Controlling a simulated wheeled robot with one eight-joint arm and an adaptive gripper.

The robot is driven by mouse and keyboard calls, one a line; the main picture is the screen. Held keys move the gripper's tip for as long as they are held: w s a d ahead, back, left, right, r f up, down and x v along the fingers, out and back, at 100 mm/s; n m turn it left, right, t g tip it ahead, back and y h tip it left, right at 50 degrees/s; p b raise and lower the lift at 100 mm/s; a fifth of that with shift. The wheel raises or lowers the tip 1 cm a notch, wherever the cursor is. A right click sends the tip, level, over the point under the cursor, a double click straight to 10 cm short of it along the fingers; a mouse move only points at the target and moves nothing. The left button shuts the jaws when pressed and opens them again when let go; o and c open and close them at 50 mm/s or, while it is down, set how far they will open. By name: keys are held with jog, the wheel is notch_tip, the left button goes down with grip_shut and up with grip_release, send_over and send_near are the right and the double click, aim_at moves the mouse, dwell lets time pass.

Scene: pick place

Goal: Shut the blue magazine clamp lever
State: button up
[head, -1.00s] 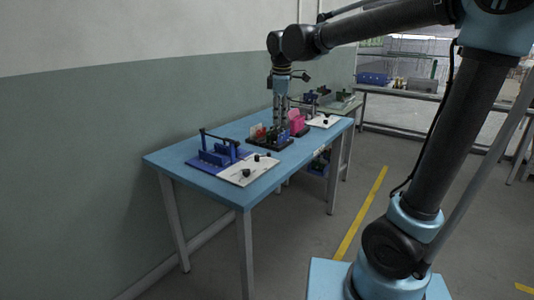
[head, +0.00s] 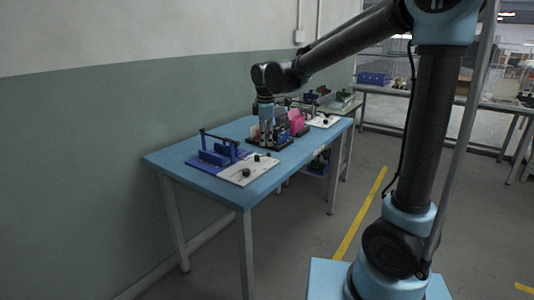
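A blue clamp fixture (head: 218,155) stands at the near left end of the light-blue table. A dark bar (head: 222,138), which looks like its lever, runs across above the blue body on an upright at the left. Whether the lever is open or shut is too small to tell. My gripper (head: 266,130) points down over the middle of the table, to the right of and beyond the blue clamp, apart from it. It is in front of a dark fixture (head: 262,144) and partly hides it. Its fingers are too small to read.
A pale plate with black knobs (head: 247,171) lies right of the blue clamp. A pink block (head: 297,121) stands beyond my gripper. The wall (head: 90,160) runs close along the table's left side. The table's near left corner (head: 168,160) is clear.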

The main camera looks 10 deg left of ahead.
jog(key=shift+w+a+f, duration=0.1)
jog(key=shift+w+f, duration=0.1)
jog(key=shift+f, duration=0.95)
jog(key=shift+w+f, duration=0.25)
jog(key=shift+f, duration=0.9)
jog(key=shift+w+a+f, duration=0.1)
jog(key=shift+w+f, duration=0.1)
jog(key=shift+f, duration=0.95)
